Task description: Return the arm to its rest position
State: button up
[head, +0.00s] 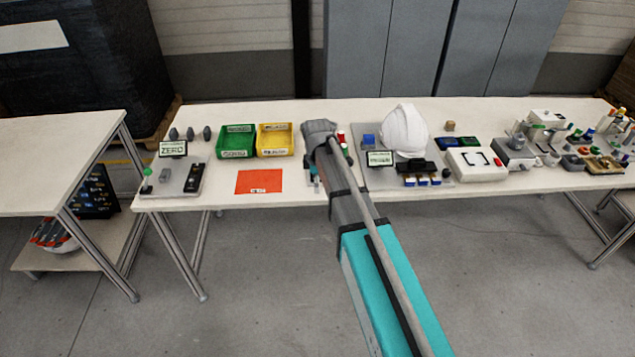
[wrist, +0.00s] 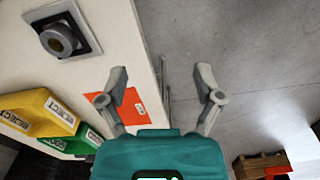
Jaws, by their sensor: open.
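My arm (head: 375,265) reaches from the bottom right of the head view up to the table's front edge, its end over the table between the yellow bin and the white helmet shell (head: 403,130). My gripper (wrist: 160,83) shows in the wrist view with its two fingers wide apart and nothing between them. Below them are the table's front edge and the grey floor. In the head view the fingers are hard to make out at the arm's end.
The white table (head: 222,192) holds a green bin (head: 237,142), a yellow bin (head: 274,140) and an orange mat (head: 259,181). A black fixture (head: 418,173) and a white box (head: 478,163) stand right of my arm. Another table (head: 60,165) is at left. Floor in front is clear.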

jog(key=shift+s, duration=0.1)
dwell(0.5)
jog(key=s+d+m, duration=0.5)
jog(key=s+m, duration=0.3)
jog(key=s, duration=0.2)
jog(key=s+d+m, duration=0.5)
jog(key=s+m, duration=0.3)
jog(key=s, duration=0.2)
jog(key=shift+d, duration=0.25)
